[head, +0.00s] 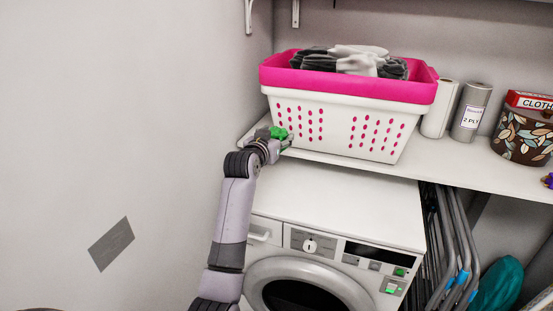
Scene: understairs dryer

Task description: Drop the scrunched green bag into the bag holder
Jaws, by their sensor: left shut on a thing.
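The scrunched green bag (279,132) is a small bright green lump at the front left corner of the laundry basket. My left gripper (281,141) is shut on it, at the left end of the shelf above the washing machine. The fingers are small here and partly hidden by my own wrist. I cannot make out for sure which thing is the bag holder. My right gripper is not in view.
A white and pink laundry basket (345,115) with grey and white cloths stands on the white shelf (446,170). Paper rolls (470,112) and a leaf-patterned container (522,139) stand to its right. Below are a dryer-like machine (335,205), folded metal frames (452,245) and a teal thing (499,286).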

